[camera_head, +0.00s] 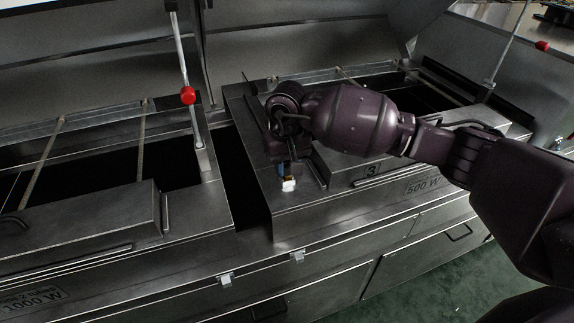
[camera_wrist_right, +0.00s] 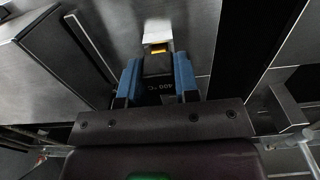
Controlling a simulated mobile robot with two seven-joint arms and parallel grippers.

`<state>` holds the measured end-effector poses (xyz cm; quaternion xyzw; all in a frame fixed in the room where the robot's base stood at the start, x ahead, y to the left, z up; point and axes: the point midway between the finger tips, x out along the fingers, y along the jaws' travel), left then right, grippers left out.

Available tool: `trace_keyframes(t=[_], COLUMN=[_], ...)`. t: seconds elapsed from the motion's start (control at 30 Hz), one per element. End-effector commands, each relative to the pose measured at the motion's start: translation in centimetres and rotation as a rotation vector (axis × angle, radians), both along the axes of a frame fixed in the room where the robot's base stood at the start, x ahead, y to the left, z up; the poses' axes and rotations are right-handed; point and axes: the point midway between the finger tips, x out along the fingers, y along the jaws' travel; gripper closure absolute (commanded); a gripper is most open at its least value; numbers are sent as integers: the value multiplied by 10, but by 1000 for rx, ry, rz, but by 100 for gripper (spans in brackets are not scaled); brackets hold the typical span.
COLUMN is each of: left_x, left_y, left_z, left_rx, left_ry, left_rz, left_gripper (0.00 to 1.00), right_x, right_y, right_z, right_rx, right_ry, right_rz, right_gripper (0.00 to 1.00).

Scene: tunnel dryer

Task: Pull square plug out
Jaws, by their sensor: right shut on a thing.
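My right gripper (camera_head: 285,172) is over the metal top of the right-hand dryer section, near its left edge, with its fingers pointing down. In the right wrist view its two blue fingers (camera_wrist_right: 157,78) are closed on the sides of a dark block, which I take as the square plug (camera_wrist_right: 157,66). A yellow-orange strip and a pale end show just beyond the block. In the head view the pale end (camera_head: 289,185) shows below the fingertips. Whether the plug is still seated cannot be told. My left gripper is not in view.
A lever with a red knob (camera_head: 188,95) stands to the left of my right gripper. A dark gap (camera_head: 248,185) separates the two dryer sections. Raised covers and open dark bays lie on both sides. A "400 °C" marking shows between the fingers.

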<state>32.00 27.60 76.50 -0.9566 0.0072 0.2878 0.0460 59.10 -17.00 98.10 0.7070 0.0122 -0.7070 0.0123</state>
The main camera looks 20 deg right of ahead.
Motion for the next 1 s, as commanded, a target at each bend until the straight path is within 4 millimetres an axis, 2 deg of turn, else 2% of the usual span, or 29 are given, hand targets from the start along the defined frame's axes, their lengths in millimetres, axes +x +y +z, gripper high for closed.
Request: trace_keyframes(t=[0.37,1.0], left_x=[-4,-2], left_y=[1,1], left_z=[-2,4], left_rx=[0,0], left_ry=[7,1], left_rz=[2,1], left_gripper=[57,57], right_x=[0,0], right_y=[0,0], right_z=[1,19], right_rx=[0,0], right_ry=[0,-1], right_rz=[0,-1], right_gripper=[99,99])
